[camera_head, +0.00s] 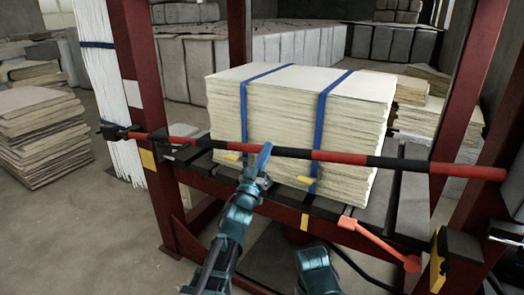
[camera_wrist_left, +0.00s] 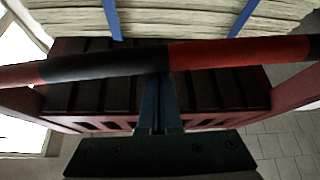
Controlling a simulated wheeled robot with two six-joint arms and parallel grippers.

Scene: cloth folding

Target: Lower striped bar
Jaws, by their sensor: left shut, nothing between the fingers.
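The red-and-black striped bar (camera_head: 335,156) runs across the front of the red frame, before a strapped stack of cream sheets (camera_head: 300,110). Its left end meets a black bracket on the left post and its right end reaches the right post. My left gripper (camera_head: 264,150) is shut and empty, its tips overlapping the bar left of its middle. In the left wrist view the bar (camera_wrist_left: 220,53) crosses just above the shut fingers (camera_wrist_left: 156,105); whether they touch it is unclear. One teal link of mine shows at the bottom; my right gripper's fingers are not visible.
The frame's left post (camera_head: 140,110) and right post (camera_head: 470,90) flank the stack. An orange lever (camera_head: 380,240) sticks out on the front right. More sheet stacks (camera_head: 40,135) stand on the floor at left. Open floor (camera_head: 85,220) lies at lower left.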

